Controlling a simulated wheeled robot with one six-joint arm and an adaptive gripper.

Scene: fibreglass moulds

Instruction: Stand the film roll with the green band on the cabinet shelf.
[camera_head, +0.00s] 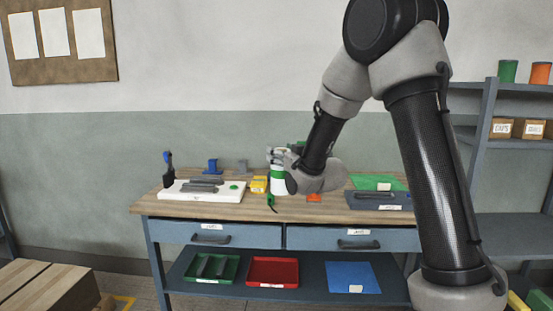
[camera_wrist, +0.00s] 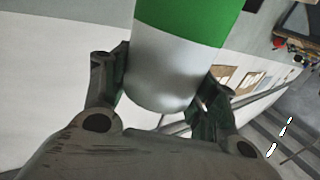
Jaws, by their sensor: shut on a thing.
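The film roll with the green band (camera_head: 277,184) is white with a green stripe and is upright over the workbench. It also shows in the wrist view (camera_wrist: 170,65), where its white end and green band fill the space between the fingers. My gripper (camera_head: 283,160) is shut on the roll; in the wrist view both fingers (camera_wrist: 168,80) press its white part. I cannot tell in the head view whether the roll's lower end touches the bench top. A blue-grey shelf unit (camera_head: 485,125) stands at the right; I cannot tell if it is the cabinet.
Cartons (camera_head: 527,128) and green and orange cylinders (camera_head: 508,71) occupy the shelf unit's upper levels. Its lower level (camera_head: 510,225) looks clear.

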